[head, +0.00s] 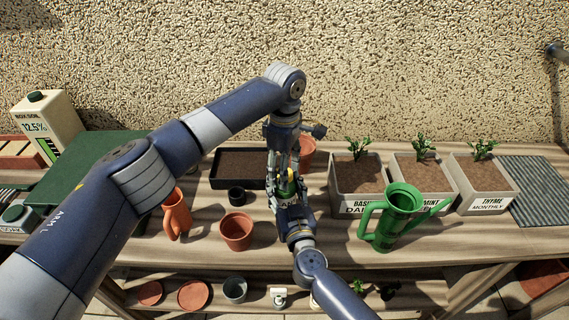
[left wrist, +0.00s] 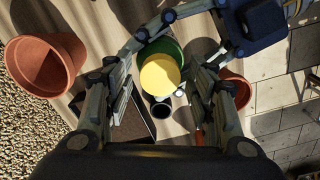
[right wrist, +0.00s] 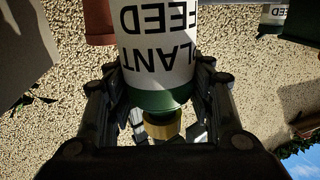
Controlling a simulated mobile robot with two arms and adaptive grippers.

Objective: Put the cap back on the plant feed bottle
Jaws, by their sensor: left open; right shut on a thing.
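The plant feed bottle (right wrist: 158,50) is white with a green shoulder and black lettering, upside down in the right wrist view. My right gripper (right wrist: 160,88) is shut on it near the shoulder. The yellow cap (right wrist: 162,124) sits at the neck, in line with the bottle. Whether it is fully seated cannot be told. In the left wrist view the cap (left wrist: 160,74) is a yellow disc over the green shoulder (left wrist: 164,47). My left gripper (left wrist: 161,98) is open above the bottle, its fingers either side of the cap. In the head view the arms mostly hide the bottle (head: 287,187).
A soil tray (head: 240,168), a terracotta pot (head: 236,231) and a small black pot (head: 236,195) stand left of the grippers. Labelled planters (head: 358,178) and a green watering can (head: 396,218) stand to the right. The rough wall is close behind.

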